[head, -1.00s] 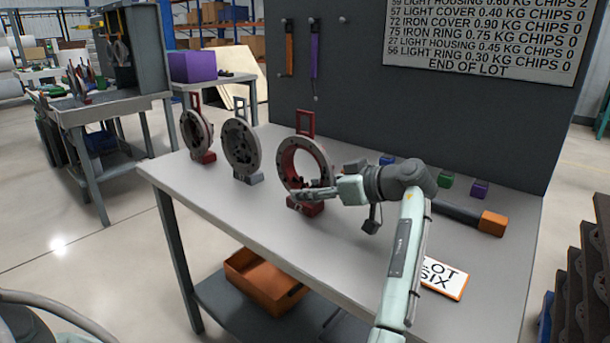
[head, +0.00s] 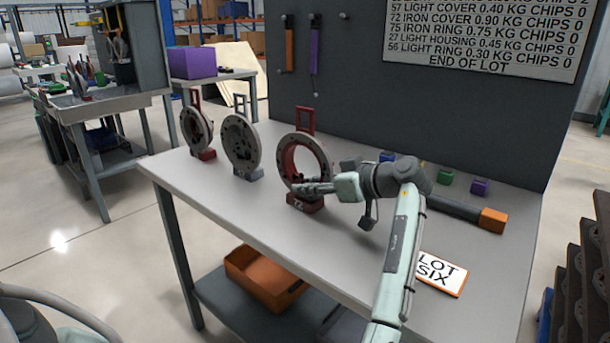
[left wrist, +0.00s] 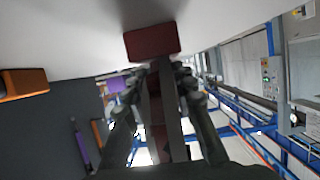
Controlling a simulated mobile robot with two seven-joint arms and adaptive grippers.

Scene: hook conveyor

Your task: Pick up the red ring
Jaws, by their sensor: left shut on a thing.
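A large ring with a dark red inner face and grey rim (head: 326,158) stands upright on a red base block (head: 305,204) near the middle of the table. It has a red loop handle on top. My left gripper (head: 308,187) is at its lower right rim, shut on it. In the left wrist view, the left gripper's fingers (left wrist: 160,85) close on the upright edge, with the red base block (left wrist: 152,42) just beyond. Whether the base touches the table is unclear. My right gripper is not in view.
A grey disc part (head: 238,148) stands between the red rings. Blue, green (head: 446,178) and purple blocks line the back panel. An orange-ended bar (head: 492,221) and a "LOT SIX" card (head: 440,273) lie to the right. The front left tabletop is clear.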

